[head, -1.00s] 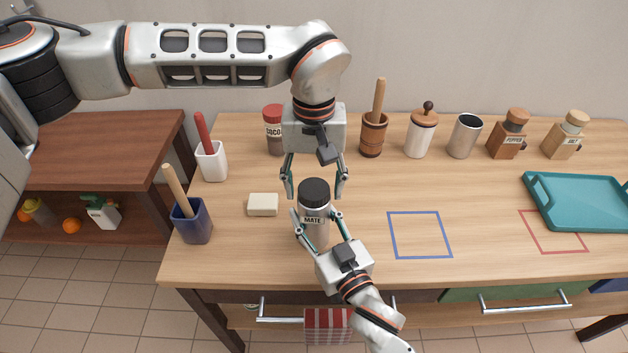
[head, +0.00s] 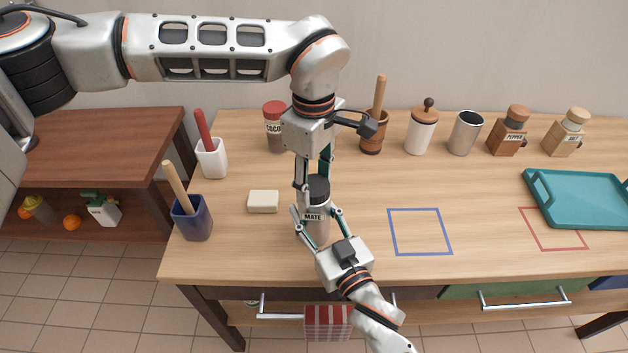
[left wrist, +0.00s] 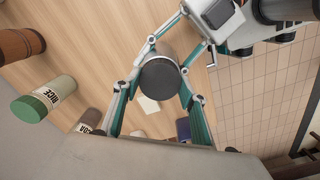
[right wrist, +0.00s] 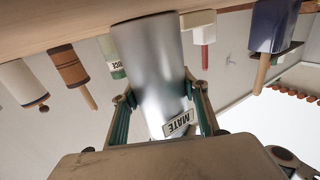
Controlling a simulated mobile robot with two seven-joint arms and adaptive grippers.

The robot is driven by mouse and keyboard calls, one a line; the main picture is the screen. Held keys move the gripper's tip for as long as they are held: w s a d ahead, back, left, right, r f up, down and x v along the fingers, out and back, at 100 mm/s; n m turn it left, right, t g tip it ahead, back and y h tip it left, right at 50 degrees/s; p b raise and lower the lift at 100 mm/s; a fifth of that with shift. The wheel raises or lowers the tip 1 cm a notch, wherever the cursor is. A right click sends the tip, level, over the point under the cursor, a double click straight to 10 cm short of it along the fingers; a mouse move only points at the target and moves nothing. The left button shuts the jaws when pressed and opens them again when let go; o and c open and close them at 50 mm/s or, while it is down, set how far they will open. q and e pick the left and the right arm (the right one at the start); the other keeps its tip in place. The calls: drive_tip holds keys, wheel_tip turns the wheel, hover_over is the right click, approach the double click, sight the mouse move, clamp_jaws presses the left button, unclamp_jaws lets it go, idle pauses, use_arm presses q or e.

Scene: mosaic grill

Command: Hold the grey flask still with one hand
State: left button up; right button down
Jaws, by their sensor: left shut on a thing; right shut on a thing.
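The grey flask (head: 316,230), a metal cylinder with a MATE label and a black lid (head: 318,187), stands upright on the table. In the left wrist view its dark round lid (left wrist: 160,79) faces the camera; in the right wrist view its silver body (right wrist: 150,65) fills the middle. My right gripper (head: 317,212) is shut on the flask's body from the front. My left gripper (head: 314,188) reaches down from above and is shut on the black lid. Its fingers partly cover the lid in the head view.
A cream block (head: 263,201) and a blue pot (head: 192,222) are left of the flask. A cocoa jar (head: 275,130) and wooden mortar (head: 373,142) stand behind. Right are a blue square outline (head: 420,254) and a teal tray (head: 590,222); the wood between is clear.

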use_arm(q)
drive_tip(key=n, duration=0.8)
drive_tip(key=shift+n, duration=0.4)
drive_tip(key=n, duration=2.3)
drive_tip(key=shift+r, duration=0.2)
